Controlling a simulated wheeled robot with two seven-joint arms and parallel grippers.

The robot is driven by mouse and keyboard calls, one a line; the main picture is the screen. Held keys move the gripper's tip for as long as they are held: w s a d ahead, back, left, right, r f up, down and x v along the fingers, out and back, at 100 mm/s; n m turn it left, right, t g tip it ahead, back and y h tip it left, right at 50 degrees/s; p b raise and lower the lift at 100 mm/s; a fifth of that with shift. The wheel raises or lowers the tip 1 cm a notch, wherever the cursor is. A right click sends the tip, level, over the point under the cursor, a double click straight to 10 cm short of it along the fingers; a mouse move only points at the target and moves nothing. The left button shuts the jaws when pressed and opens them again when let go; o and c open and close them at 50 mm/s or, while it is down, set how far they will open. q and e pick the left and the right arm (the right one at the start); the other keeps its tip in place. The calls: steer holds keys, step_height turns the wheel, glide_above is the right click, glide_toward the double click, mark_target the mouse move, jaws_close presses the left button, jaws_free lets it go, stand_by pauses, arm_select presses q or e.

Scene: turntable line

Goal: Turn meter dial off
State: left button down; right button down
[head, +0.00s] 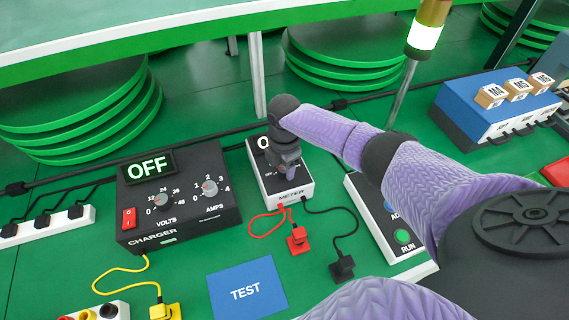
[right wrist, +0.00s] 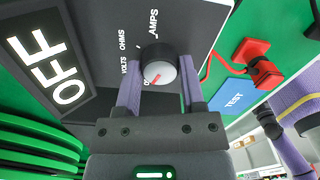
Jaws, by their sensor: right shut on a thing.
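The meter (head: 296,189) is a white-edged box with a dark face, to the right of the charger. My right gripper (head: 287,160) is over it and hides its dial and part of its display in the head view. In the right wrist view the round dial (right wrist: 158,70) sits between the two purple fingers of my right gripper (right wrist: 160,92), which is shut on it. The dial's red mark points toward a partly hidden label starting with O, apart from VOLTS, OHMS and AMPS. The meter's display (right wrist: 48,58) reads OFF. My left gripper is not in view.
The charger (head: 180,196) stands left of the meter, its display also reading OFF. Red and black plugs (head: 298,240) and a blue TEST pad (head: 246,288) lie in front. A RUN button box (head: 385,222) is at the right, a blue box with lettered blocks (head: 494,108) beyond.

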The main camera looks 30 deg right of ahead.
steer(key=shift+n, duration=0.6)
steer(key=shift+c, duration=1)
jaws_free()
step_height(320, 180, up, 10)
steer(key=p, duration=0.3)
steer(key=shift+p, duration=0.35)
